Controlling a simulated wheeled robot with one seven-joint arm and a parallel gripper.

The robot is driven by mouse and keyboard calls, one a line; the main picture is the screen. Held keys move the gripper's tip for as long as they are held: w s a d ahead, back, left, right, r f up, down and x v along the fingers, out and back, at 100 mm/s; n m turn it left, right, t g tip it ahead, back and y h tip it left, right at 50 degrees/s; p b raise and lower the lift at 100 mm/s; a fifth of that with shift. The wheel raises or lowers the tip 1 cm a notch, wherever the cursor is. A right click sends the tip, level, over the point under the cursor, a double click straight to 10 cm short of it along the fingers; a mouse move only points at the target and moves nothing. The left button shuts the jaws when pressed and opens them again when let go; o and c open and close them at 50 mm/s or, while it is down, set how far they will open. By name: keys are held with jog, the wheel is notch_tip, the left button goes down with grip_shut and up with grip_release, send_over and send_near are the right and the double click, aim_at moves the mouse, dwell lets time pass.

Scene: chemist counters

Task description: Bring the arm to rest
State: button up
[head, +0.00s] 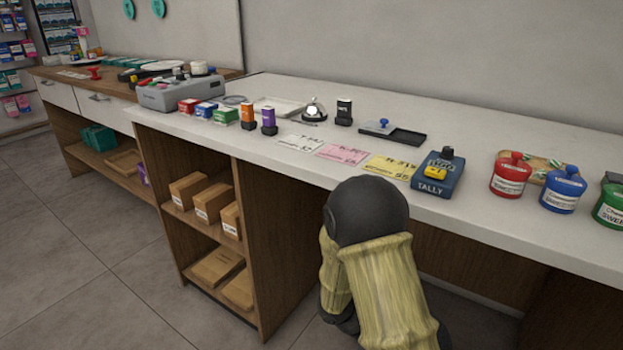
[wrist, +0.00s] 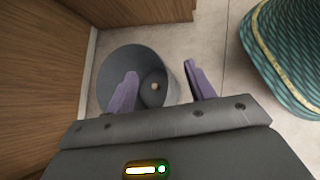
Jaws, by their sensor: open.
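My gripper (wrist: 160,92) shows in the wrist view with its two purple fingers apart and nothing between them. It points down toward the floor, above a round grey bin (wrist: 108,75). A small pale item (wrist: 155,87) shows inside the bin. In the head view my arm (head: 375,260) is folded in front of the counter's near edge, below the top. My gripper is hidden in that view.
The white counter (head: 270,92) bears a blue tally device (head: 438,174), coloured cards (head: 342,153), a bell (head: 314,109) and red (head: 510,177), blue (head: 563,190) and green jars. Open shelves (head: 205,205) hold boxes. A green patterned thing (wrist: 285,50) stands at right in the wrist view. Floor at left is clear.

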jog(key=s+a+r+m+t+y+p, duration=0.25)
jog(key=r+m+y+p, duration=0.2)
jog(key=r+m, duration=0.4)
jog(key=s+a+r+m+t+y+p, duration=0.2)
jog(key=s+r+m+y+p, duration=0.25)
jog(key=r, duration=0.75)
notch_tip(320, 180, up, 37)
jog(key=p, duration=3.6)
jog(key=shift+w+m+g, duration=0.35)
jog(key=shift+w+m, duration=0.05)
jog(key=shift+w, duration=0.05)
jog(key=shift+d, duration=0.1)
